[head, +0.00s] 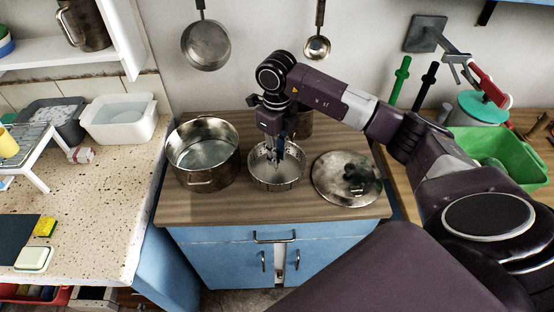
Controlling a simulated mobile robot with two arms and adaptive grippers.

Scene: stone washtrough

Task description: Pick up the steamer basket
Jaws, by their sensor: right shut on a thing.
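The steamer basket (262,180) is a round grey metal basket with a perforated wall. It stands on the wooden top of the blue cabinet, between a large pot and a round lid. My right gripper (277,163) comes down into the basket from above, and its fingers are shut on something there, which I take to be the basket. The exact contact is small and partly hidden by the gripper. I cannot tell whether the basket's base touches the wood. My left gripper is not in view.
A large metal pot (203,153) stands close on the left of the basket. A metal lid (346,178) lies on the right. Another metal vessel (303,124) is behind the gripper. A pan (206,46) and a ladle (317,46) hang on the wall. The cabinet top's front strip (290,208) is clear.

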